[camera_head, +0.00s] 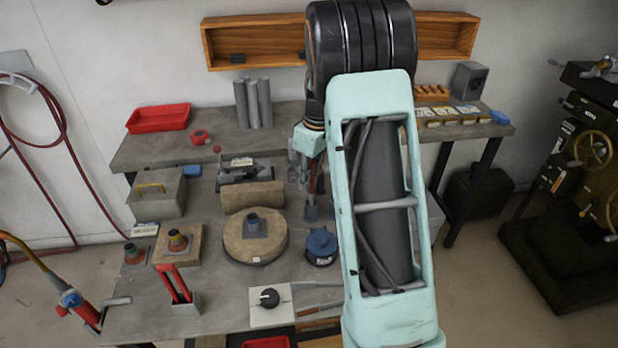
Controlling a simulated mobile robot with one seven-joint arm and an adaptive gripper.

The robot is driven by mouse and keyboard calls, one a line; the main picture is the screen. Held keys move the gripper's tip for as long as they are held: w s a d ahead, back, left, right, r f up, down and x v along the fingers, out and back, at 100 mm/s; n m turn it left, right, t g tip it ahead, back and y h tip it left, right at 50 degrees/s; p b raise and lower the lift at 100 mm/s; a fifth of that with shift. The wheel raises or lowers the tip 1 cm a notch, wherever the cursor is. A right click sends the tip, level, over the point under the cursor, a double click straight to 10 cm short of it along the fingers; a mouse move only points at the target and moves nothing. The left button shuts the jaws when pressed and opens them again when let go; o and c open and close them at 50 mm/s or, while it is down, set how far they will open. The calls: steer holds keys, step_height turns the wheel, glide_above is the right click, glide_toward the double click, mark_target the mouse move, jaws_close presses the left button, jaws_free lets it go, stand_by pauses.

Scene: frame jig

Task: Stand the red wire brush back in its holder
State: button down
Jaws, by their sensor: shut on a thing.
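My gripper (320,208) points down over the middle of the bench, partly hidden by my forearm. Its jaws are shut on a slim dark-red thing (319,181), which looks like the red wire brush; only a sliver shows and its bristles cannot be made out. At the bench's front left, a small grey block (187,304) has red bars (174,284) rising from it at a tilt. I cannot tell whether this is the brush holder. My gripper is well to the right of it and farther back.
A round wooden disc (238,249) with a grey block on it lies left of my gripper. A blue round pot (321,244) stands just in front. A grey toolbox (160,195), a wooden block with a cone (178,246) and a white plate with a black knob (270,298) surround the area.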

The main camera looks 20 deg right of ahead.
stand_by(0.4)
steer(key=shift+f+b, duration=0.7)
steer(key=shift+f, duration=0.25)
steer(key=shift+f, duration=0.1)
steer(key=shift+f+b, duration=0.55)
steer(key=shift+f, duration=0.05)
steer(key=c, duration=1.8)
jaws_free()
steer(key=shift+o, duration=0.2)
